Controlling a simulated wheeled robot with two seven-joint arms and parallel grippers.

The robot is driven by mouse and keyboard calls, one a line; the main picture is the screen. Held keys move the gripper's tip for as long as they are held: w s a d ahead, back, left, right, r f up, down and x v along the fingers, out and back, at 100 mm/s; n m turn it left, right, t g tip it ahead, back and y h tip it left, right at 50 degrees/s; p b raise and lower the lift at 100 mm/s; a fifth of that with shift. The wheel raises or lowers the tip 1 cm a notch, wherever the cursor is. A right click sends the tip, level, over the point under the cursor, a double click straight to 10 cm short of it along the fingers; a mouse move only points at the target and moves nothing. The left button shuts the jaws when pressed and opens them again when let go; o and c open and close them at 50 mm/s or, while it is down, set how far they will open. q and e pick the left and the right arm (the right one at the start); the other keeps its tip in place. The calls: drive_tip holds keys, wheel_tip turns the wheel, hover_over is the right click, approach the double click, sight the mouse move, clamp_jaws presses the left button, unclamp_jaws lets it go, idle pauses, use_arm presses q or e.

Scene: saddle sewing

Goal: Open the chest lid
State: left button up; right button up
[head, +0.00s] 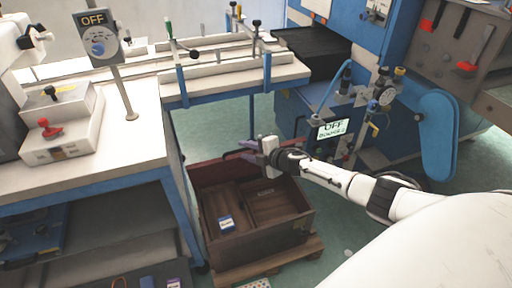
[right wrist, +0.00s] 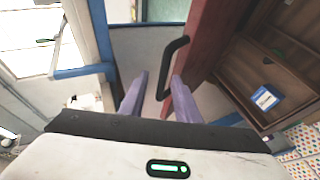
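The chest (head: 304,226) is a brown wooden box on the floor. Its inside is visible from above, with dividers and a small blue-and-white box (head: 226,222) in it. A dark red panel, seemingly the raised lid (head: 208,171), stands along its far side; it also shows nearly edge-on in the right wrist view (right wrist: 212,45). A black bar handle (right wrist: 174,65) is on the panel's outer face. My right gripper (head: 241,150) is over the chest's far side. Its purple fingers are apart, with the handle's lower end between or just beyond the tips (right wrist: 158,88); contact is unclear. My left gripper is not seen.
The chest rests on a wooden pallet (head: 312,250). A white-topped workbench (head: 135,150) stands close on its left and a conveyor table (head: 220,88) behind. Green floor is free right of the chest.

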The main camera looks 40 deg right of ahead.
drive_tip(key=v, duration=0.6)
drive_tip(key=shift+r+p, duration=0.3)
drive_tip(key=shift+p, duration=0.1)
drive_tip(key=shift+s+d, duration=0.1)
drive_tip(key=shift+s, duration=0.05)
drive_tip(key=s+a+f+m+g, duration=0.1)
drive_tip(key=s+a+f+m, duration=0.35)
drive_tip(key=s+a, duration=0.35)
drive_tip(key=s+a+f+m+g, duration=0.1)
drive_tip(key=s+a+f+m, duration=0.2)
drive_tip(key=s+a+f, duration=0.35)
drive_tip(key=s+a+m+g, duration=0.1)
drive_tip(key=s+a+m, duration=0.3)
drive_tip(key=s, duration=0.4)
drive_tip(key=s+a+r+m+g, duration=0.1)
drive_tip(key=s+a+m, duration=0.3)
drive_tip(key=s, duration=0.5)
drive_tip(key=shift+s+a+r+g+y, duration=0.2)
drive_tip(key=shift+a+g+y, duration=0.1)
drive_tip(key=shift+a, duration=0.4)
